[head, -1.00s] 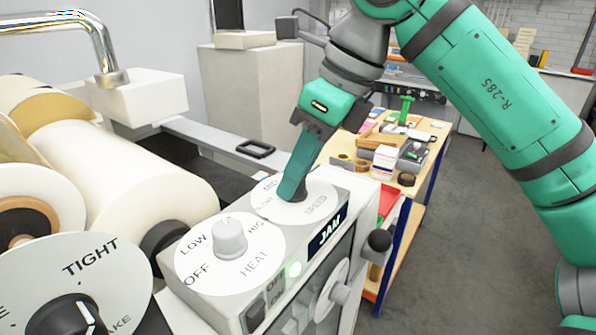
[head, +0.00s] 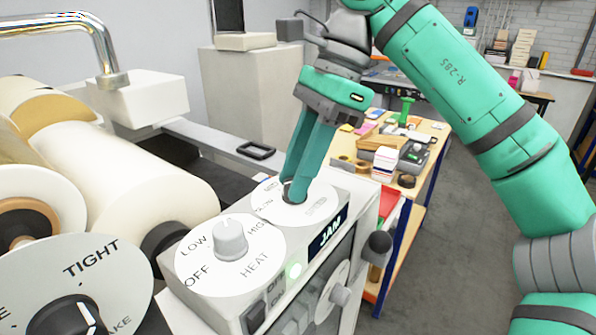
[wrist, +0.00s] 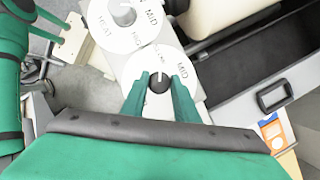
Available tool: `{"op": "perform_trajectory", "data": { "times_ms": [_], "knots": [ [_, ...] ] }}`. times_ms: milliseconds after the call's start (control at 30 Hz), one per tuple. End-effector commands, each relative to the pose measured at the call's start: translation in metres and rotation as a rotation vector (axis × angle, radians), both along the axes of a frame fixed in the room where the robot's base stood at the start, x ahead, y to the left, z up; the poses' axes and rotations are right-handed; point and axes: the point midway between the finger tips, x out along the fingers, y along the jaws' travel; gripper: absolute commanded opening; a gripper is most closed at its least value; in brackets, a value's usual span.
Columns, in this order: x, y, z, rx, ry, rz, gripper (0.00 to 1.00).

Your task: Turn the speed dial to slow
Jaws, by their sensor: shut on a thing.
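The speed dial is a dark knob on a round white plate (head: 325,205) at the far end of the control box. In the wrist view the dark speed knob (wrist: 158,83) shows between my fingertips, with a pale pointer line, and "MID" is printed on the plate beside it. My gripper (head: 291,194) reaches down from above and is shut on the knob. In the head view the fingers hide most of the knob, and the small lettering is too blurred to tell the setting.
A heat dial (head: 230,240) with a pale knob sits close in front on the same box. Large rollers (head: 130,165) lie left. A cluttered workbench (head: 430,150) stands behind right.

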Motion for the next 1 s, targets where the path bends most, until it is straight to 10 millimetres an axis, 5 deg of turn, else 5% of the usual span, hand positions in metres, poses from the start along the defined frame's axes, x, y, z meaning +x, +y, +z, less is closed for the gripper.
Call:
{"op": "perform_trajectory", "data": {
  "times_ms": [600,633,700,1000],
  "knots": [
    [0.0001,0.0005,0.0005,0.001,-0.002,0.038,0.05],
    [0.0001,0.0005,0.0004,0.001,-0.001,0.039,0.34],
    [0.0001,0.0004,0.0004,0.0,-0.001,0.039,0.46],
    [0.0002,-0.0001,0.0008,0.0,-0.001,0.038,0.46]
  ]
}}
